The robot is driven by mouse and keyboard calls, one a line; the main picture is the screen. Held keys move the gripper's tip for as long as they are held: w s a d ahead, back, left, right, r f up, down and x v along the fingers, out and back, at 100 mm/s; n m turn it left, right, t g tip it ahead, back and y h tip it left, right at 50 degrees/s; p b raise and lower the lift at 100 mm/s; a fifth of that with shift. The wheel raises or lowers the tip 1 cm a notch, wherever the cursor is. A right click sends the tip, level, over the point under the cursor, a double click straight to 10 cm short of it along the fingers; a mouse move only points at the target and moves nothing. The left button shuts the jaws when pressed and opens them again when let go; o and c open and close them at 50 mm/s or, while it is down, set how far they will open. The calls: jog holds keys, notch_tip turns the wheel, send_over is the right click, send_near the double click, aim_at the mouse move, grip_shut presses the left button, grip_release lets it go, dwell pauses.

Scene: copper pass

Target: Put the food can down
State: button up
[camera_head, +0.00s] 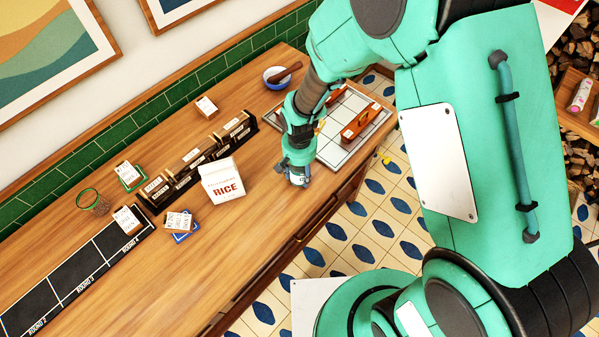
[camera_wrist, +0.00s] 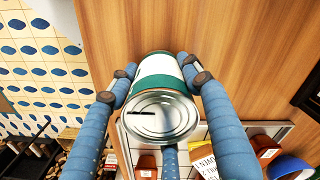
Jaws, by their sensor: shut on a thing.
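The food can (camera_wrist: 160,112) is between the fingers of my gripper (camera_wrist: 154,85) in the wrist view. It has a silver metal end with a green and white side. My gripper is shut on it, with a blue finger on each side. In the head view my gripper (camera_head: 296,168) is low over the wooden counter (camera_head: 265,225), near its front edge, right of the rice box. The can (camera_head: 297,179) shows there only in part, below the fingers. I cannot tell whether it touches the counter.
A white rice box (camera_head: 222,181) stands to the left of my gripper. Behind is a white tiled board (camera_head: 346,112) with a red-brown block (camera_head: 361,120), and a bowl (camera_head: 279,77) with a pestle. Dark card racks (camera_head: 195,159) stand further left. Bare counter lies between the rice box and my gripper.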

jog(key=shift+f, duration=0.15)
jog(key=o, duration=1.6)
notch_tip(320, 180, up, 12)
jog(key=shift+r+p, duration=0.2)
jog(key=shift+p, duration=0.6)
